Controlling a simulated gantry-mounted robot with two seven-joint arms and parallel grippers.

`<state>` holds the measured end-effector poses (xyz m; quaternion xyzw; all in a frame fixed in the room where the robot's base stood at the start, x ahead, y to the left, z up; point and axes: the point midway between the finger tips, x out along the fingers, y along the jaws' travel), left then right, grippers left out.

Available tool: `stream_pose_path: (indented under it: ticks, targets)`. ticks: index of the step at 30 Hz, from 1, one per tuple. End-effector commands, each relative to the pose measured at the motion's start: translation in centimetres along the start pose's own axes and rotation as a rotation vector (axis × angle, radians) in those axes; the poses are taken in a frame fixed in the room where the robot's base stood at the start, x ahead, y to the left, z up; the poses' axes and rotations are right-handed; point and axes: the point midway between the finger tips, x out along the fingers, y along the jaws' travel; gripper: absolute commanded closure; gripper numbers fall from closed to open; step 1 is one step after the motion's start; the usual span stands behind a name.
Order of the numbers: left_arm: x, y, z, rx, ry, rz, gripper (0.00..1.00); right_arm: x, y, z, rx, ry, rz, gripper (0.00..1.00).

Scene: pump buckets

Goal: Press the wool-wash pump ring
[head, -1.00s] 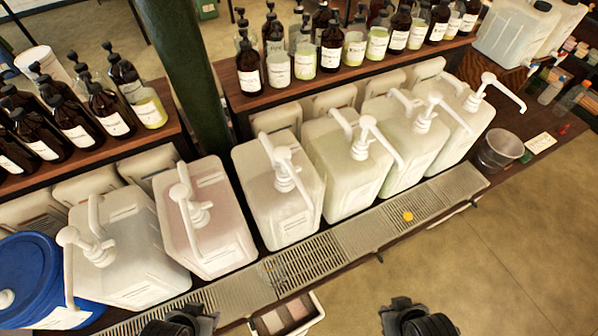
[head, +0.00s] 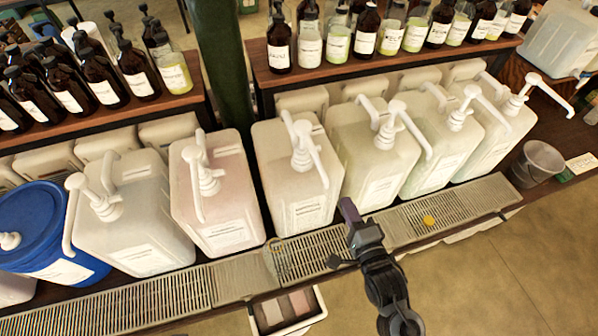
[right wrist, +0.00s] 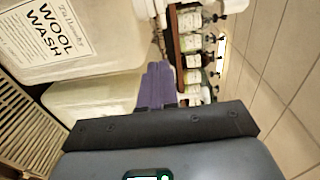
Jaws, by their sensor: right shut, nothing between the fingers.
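A large pale jug with a "WOOL WASH" label (right wrist: 45,35) fills the upper left of the right wrist view. Its pump is not clear there. In the head view several pump jugs stand in a row, with labels too small to read. My right gripper (head: 347,208) shows purple fingers, shut and empty, over the front of the drip tray. It is in front of the middle cream jug (head: 290,190) and the yellowish jug (head: 365,165), apart from the white pump heads. In the right wrist view the purple fingers (right wrist: 158,75) lie together. My left gripper is out of view.
A slotted drip tray (head: 190,290) runs along the jugs' front, with a yellow disc (head: 429,221) on it. Bottles line the shelf (head: 400,70) behind. A dark green post (head: 218,70) rises at the back.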

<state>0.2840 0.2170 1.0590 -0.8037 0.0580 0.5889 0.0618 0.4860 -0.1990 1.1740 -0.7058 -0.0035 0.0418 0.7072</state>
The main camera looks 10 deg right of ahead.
Motion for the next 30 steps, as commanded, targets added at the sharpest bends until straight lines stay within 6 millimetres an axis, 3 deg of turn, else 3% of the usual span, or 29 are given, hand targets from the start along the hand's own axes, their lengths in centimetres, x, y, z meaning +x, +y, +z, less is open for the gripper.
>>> stream_pose_path:
  ticks: [1, 7, 23, 30]
  targets:
    - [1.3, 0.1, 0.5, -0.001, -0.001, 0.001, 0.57, 0.7, 0.9, 0.1, -0.001, 0.0, -0.011, 1.0]
    - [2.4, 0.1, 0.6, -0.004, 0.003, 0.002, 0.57, 1.8, 0.3, 0.3, -0.003, -0.004, -0.046, 1.0]
    - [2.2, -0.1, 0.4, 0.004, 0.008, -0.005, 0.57, 2.2, -0.1, 0.3, -0.005, -0.004, -0.054, 1.0]
    - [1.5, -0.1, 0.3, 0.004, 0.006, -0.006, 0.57, 4.4, -0.5, 0.3, -0.005, -0.004, -0.055, 1.0]
